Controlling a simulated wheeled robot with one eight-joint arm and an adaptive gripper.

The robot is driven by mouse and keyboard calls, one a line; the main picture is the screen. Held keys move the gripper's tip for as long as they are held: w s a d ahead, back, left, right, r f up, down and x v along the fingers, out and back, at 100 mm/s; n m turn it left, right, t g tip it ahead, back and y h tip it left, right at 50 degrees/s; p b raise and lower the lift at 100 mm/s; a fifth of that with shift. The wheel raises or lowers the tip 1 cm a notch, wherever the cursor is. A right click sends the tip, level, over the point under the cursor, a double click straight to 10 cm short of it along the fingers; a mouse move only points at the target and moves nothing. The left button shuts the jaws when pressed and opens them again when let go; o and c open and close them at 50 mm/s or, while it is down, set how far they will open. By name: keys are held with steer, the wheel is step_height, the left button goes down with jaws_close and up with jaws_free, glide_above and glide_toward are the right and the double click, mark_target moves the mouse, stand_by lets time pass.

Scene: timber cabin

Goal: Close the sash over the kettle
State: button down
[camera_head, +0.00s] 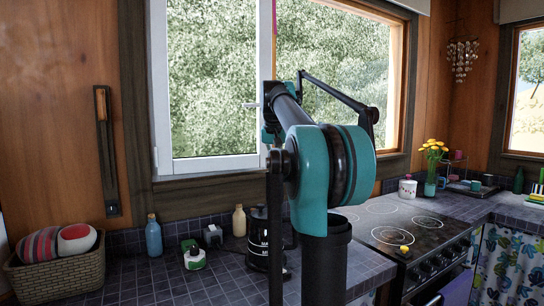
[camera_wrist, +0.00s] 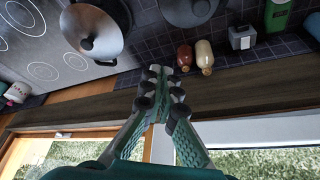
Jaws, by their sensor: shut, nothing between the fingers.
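The white-framed window sash (camera_head: 212,164) fills the left part of the window, with a small handle (camera_head: 250,105) near its right stile. To its right is a wood-framed window opening (camera_head: 398,90). How far the sash stands from its frame I cannot tell. In the wrist view, a dark pot-like vessel with a silver lid (camera_wrist: 98,30), possibly the kettle, stands by the hob; my arm hides that spot in the head view. My gripper (camera_wrist: 160,78) is shut and empty, above the dark sill; a white frame upright (camera_wrist: 161,148) shows behind its fingers.
A basket (camera_head: 55,272) is at left. The hob (camera_head: 405,232) and a flower vase (camera_head: 431,182) are at right.

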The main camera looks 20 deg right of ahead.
steer(key=s+a+r, duration=0.4)
steer(key=s+r, duration=0.1)
steer(key=s, duration=0.2)
steer(key=w+f+n+t+y, duration=0.55)
steer(key=w+f, duration=0.25)
steer(key=w, duration=0.6)
steer(key=d+f+t+h, duration=0.2)
steer(key=d+t, duration=0.7)
steer(key=d, duration=0.3)
steer(key=w+a, duration=0.1)
steer(key=w, duration=1.3)
steer(key=shift+a, duration=0.15)
steer(key=shift+w+r+g, duration=0.1)
steer(key=shift+w+g, duration=0.05)
steer(key=shift+g, duration=0.1)
